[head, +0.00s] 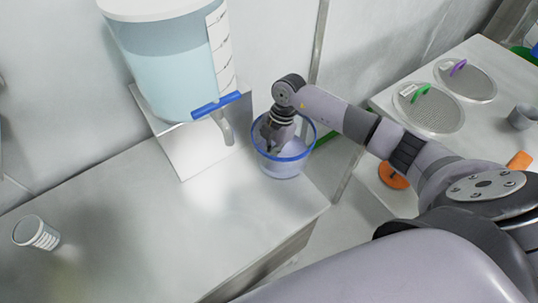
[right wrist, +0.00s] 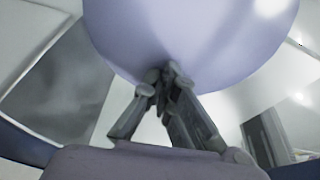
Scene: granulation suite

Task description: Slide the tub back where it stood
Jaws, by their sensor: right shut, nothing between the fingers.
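The tub (head: 284,167) is clear with a blue rim and has a pale lavender bottom or contents. It stands upright near the right end of the steel bench, right of the dispenser's spout. My right gripper (head: 270,135) reaches down inside its rim from above; the fingertips are partly hidden by the tub wall. In the right wrist view the fingers (right wrist: 168,75) are together with nothing between them, in front of a round lavender surface (right wrist: 190,35), likely the tub's bottom. Blue rim parts show at that view's lower corners. My left gripper is not in view.
A tank of pale blue liquid (head: 170,65) with a blue tap handle (head: 216,105) stands on a steel stand (head: 200,150). A small graduated cup (head: 36,233) is at the bench's left. The bench (head: 150,240) is clear between. Right is another table with sieves (head: 465,80).

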